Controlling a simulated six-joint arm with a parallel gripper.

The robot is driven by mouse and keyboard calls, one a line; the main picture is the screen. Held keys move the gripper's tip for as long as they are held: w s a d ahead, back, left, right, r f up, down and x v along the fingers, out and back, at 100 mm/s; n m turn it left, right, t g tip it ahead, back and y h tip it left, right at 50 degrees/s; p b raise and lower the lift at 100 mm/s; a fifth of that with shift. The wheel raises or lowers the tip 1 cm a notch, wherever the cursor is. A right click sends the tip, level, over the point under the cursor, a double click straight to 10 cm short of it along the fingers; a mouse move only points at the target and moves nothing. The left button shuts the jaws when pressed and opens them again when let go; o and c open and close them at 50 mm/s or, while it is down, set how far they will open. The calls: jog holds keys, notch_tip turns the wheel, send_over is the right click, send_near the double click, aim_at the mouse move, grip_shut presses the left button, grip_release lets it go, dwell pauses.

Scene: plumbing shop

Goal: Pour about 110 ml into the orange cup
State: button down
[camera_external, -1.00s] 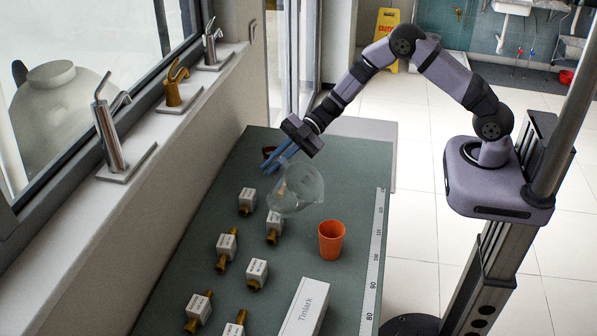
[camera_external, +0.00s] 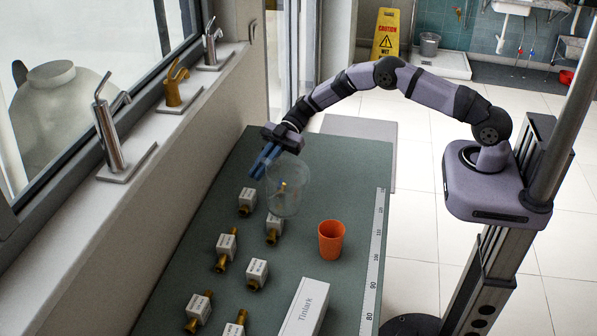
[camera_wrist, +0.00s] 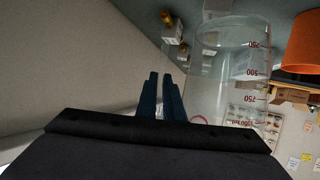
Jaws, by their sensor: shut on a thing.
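A clear glass beaker (camera_external: 288,190) with red graduation marks is held above the table, to the left of and beyond the orange cup. It looks about upright. My gripper (camera_external: 262,166) is shut on it at its left side; the exact contact is hard to see. In the wrist view the beaker (camera_wrist: 222,85) is right of my blue fingers (camera_wrist: 163,78). I cannot make out any liquid in it. The orange cup (camera_external: 331,240) stands upright on the green table, apart from the beaker; it also shows at the wrist view's upper right (camera_wrist: 301,45). Its inside level cannot be told.
Several white-labelled brass valves (camera_external: 227,245) stand on the table (camera_external: 185,275), left of and in front of the cup. A white Tinlark box (camera_external: 305,308) lies in front of the cup. A ruler strip (camera_external: 375,265) runs along the right edge. Faucets (camera_external: 110,140) stand on the left sill.

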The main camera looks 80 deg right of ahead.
jog(key=shift+w+d+f+m+g+b, duration=0.1)
jog(key=shift+w+f+m+g+b, duration=0.1)
jog(key=shift+f+b, duration=0.25)
jog(key=shift+w+d+f+m+g+b, duration=0.1)
jog(key=shift+f+m+b, duration=0.15)
jog(key=shift+b, duration=0.35)
jog(key=shift+d, duration=0.1)
